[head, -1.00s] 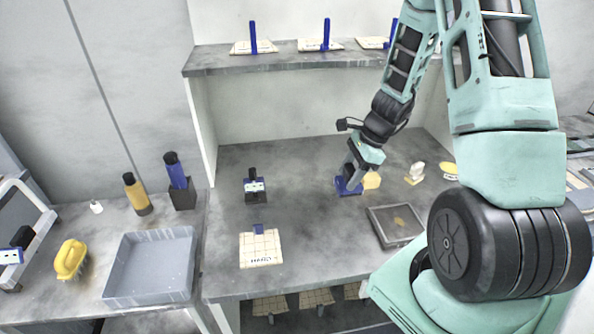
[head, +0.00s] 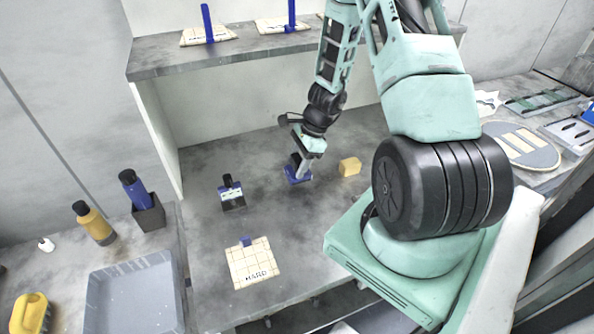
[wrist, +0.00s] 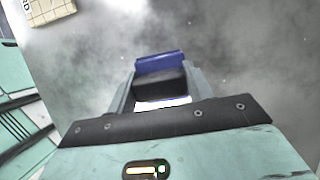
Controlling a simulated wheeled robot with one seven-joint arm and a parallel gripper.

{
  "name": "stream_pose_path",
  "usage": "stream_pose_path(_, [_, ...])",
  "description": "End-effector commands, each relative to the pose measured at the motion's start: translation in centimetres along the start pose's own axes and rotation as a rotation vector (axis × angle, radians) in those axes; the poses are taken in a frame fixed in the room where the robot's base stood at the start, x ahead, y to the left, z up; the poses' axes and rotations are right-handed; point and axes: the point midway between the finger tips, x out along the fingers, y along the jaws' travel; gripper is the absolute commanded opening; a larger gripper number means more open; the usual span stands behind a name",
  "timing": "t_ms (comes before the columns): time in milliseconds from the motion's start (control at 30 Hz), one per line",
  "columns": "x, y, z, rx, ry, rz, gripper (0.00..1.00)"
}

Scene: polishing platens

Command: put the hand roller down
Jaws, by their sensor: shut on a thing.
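My gripper (head: 299,165) is shut on the hand roller (head: 297,175), a blue piece with a black part, over the grey worktop in the middle of the head view. In the wrist view the roller (wrist: 160,75) sits between the two fingers, its blue edge farthest out and its black part between them. Its lower side is hidden, so I cannot tell whether it touches the worktop (head: 215,275).
A black and blue device (head: 231,192) stands left of the roller, and a yellow block (head: 349,166) lies to its right. A tiled plate (head: 253,265) lies nearer the front. A grey tray (head: 135,290) is at lower left. A shelf (head: 160,60) overhangs the back.

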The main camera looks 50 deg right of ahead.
Motion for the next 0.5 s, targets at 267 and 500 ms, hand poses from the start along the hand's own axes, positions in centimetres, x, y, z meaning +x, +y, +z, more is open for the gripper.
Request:
stream_pose_path(267, [3.0, 0.1, -1.2, 0.001, -0.001, 0.001, 0.22])
stream_pose_path(500, [3.3, 0.0, -1.4, 0.001, 0.0, 0.0, 0.22])
